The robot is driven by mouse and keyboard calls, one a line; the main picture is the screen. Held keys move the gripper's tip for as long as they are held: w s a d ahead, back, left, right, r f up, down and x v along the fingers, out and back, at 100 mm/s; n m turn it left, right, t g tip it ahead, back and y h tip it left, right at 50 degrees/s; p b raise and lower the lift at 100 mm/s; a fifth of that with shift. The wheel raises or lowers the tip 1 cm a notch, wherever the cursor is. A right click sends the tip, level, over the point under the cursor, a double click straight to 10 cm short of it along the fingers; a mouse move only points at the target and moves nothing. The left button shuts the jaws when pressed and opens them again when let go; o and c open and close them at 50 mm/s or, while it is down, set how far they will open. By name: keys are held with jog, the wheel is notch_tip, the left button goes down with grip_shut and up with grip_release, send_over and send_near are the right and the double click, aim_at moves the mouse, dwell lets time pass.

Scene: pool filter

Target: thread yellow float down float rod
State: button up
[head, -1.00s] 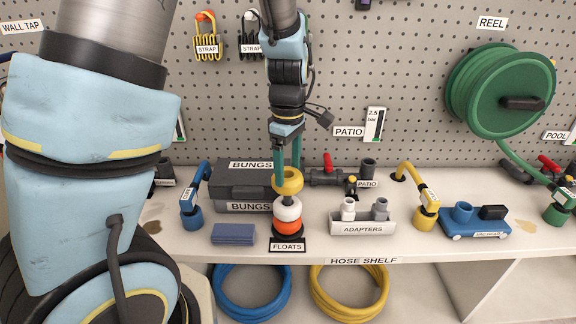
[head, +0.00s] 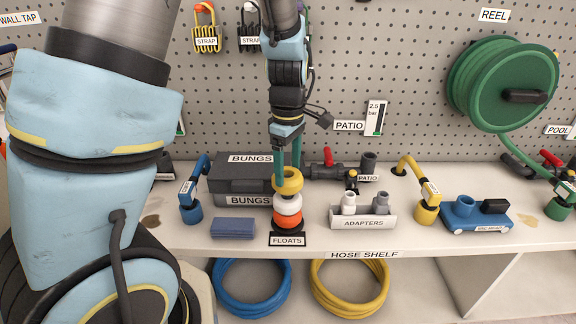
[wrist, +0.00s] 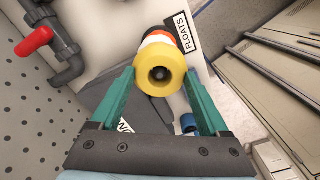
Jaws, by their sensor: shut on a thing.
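The yellow float (head: 288,182) is a thick ring held between the teal fingers of my gripper (head: 287,172). It sits just above the white float (head: 288,205), in line with it; I cannot tell whether the two touch. An orange float (head: 288,222) lies below the white one on the stand labelled FLOATS (head: 287,240). In the wrist view the yellow float (wrist: 160,62) is between my gripper's fingertips (wrist: 161,76). The dark end of the float rod (wrist: 159,73) shows inside its hole. The rest of the rod is hidden by the floats.
Grey BUNGS boxes (head: 243,172) stand close on the left, with a blue block (head: 233,228) in front. The grey ADAPTERS tray (head: 363,220) and PATIO pipe fittings (head: 330,172) are on the right. A perforated board (head: 410,90) rises behind the shelf.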

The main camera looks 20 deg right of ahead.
jog(key=shift+f+b, duration=0.3)
jog(key=shift+f, duration=0.3)
jog(key=o, duration=1.4)
notch_tip(320, 180, up, 5)
jog(key=p, duration=0.5)
jog(key=shift+r, duration=0.1)
